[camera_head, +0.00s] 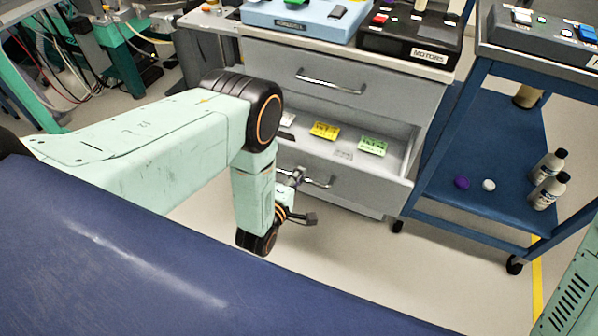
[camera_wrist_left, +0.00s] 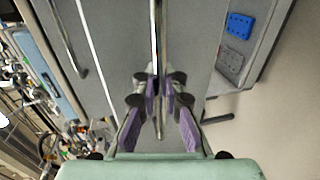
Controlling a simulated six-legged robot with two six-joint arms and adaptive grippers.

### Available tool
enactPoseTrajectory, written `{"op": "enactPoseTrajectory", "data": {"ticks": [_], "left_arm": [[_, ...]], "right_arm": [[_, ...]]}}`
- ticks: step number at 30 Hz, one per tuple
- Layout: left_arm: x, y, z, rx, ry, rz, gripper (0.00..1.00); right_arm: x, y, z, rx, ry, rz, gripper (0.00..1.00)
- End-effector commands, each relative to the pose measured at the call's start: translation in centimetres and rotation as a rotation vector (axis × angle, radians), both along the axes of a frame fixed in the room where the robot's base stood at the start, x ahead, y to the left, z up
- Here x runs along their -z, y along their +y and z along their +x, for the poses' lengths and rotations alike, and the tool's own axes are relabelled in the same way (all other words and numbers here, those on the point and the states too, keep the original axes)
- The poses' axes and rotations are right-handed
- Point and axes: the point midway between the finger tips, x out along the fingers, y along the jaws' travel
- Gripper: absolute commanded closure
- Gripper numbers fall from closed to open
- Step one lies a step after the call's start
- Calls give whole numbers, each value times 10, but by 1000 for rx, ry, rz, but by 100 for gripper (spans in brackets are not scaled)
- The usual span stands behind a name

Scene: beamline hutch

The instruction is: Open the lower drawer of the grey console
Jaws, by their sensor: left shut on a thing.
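The grey console (camera_head: 375,92) stands in the upper middle of the head view, with a shut upper drawer. Its lower drawer (camera_head: 365,192) stands open, its inside showing below the upper front. A yellow piece (camera_head: 323,130) and a green piece (camera_head: 372,146) lie inside. My left gripper (camera_head: 298,182) is at the lower drawer's bar handle (camera_head: 320,183). In the left wrist view, my left gripper (camera_wrist_left: 158,105) is shut on this handle (camera_wrist_left: 157,40), with purple-padded fingers on both sides of the bar. My arm hides part of the drawer's left side. My right gripper is out of view.
A blue cart (camera_head: 480,140) with bottles stands right of the console. A light blue box (camera_head: 300,18) and a black box (camera_head: 410,38) sit on the console. Cables and a teal frame are at the upper left. Floor (camera_head: 440,265) is clear in front.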

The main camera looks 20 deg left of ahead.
Motion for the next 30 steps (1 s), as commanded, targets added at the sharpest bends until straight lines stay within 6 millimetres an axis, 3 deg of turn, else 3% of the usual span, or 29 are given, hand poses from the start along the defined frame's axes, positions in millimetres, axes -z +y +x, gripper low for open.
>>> {"op": "enactPoseTrajectory", "data": {"ticks": [22,23,30], "left_arm": [[-5,1,1,-3,-15,1,100],[-5,1,1,-3,-14,1,90],[-3,1,-2,-2,-9,0,70]], "right_arm": [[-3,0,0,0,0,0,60],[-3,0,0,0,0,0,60],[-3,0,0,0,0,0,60]]}}
